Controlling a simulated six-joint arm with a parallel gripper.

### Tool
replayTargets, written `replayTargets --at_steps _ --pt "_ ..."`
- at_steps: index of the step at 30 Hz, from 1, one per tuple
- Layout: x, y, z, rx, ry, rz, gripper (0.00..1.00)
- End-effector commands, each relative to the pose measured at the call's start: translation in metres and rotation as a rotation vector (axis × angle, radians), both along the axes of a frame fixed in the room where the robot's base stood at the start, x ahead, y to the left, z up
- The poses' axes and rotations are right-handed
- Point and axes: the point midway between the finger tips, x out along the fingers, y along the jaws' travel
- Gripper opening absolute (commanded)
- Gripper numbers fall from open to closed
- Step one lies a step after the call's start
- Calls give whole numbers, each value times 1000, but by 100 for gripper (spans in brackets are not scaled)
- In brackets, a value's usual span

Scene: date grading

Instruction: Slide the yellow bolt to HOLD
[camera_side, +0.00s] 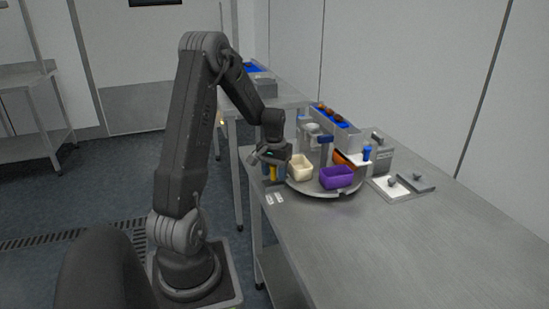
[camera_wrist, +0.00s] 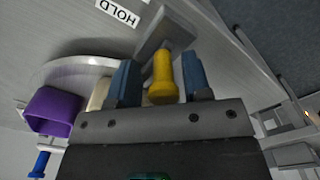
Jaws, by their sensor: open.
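The yellow bolt (camera_wrist: 163,74) stands between the two blue fingers of my gripper (camera_wrist: 158,68) in the wrist view. The gripper is open, with a visible gap on each side of the bolt. The bolt rises from a grey metal piece (camera_wrist: 165,32) on the bench. A white label reading HOLD (camera_wrist: 118,12) lies on the bench up and left of the bolt. In the side view my gripper (camera_side: 272,172) is low at the bench's left edge, and only a sliver of yellow shows between its fingers. Two small white labels (camera_side: 275,198) lie just in front; their text is too small to read.
A round turntable (camera_side: 300,186) beside the gripper carries a cream bin (camera_side: 300,173) and a purple bin (camera_side: 337,184). Behind stands a grey trough (camera_side: 335,122) with dark dates on blue. A white plate with a knob (camera_side: 392,188) lies right. The front bench is clear.

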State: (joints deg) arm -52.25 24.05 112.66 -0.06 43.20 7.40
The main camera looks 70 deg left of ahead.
Motion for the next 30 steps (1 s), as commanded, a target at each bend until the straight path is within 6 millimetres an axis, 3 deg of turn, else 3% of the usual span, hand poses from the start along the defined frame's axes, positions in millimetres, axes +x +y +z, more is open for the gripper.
replayTargets --at_steps 12,18,24,30 --pt "1 0 85 6 -4 0 45" --pt "1 0 118 4 -4 0 45" --pt "1 0 132 2 -2 0 45" --pt "0 0 133 1 -1 0 45"
